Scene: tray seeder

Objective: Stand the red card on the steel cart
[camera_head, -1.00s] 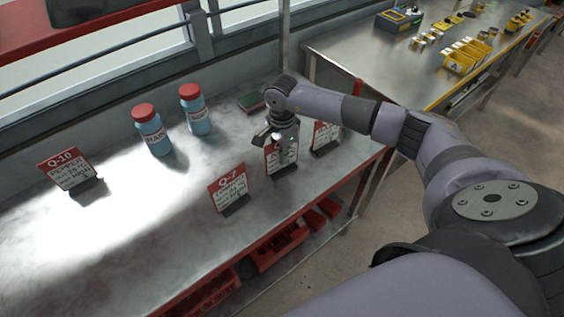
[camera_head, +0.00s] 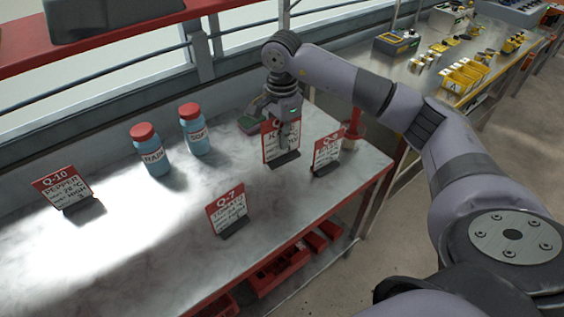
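Several red-topped cards in dark feet are on the marbled bench. The card marked Q-10 (camera_head: 64,188) is at the left, Q-7 (camera_head: 228,209) is near the front edge, and another card (camera_head: 327,153) is at the right. A steel-topped surface (camera_head: 418,78) stands at the back right. My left gripper is not in view.
Two blue bottles with red caps, one (camera_head: 152,154) and another (camera_head: 196,134), stand at the back of the marbled bench (camera_head: 150,235). A small red object (camera_head: 351,137) is behind the right card. Yellow bins (camera_head: 463,77) and tools crowd the steel top's far part.

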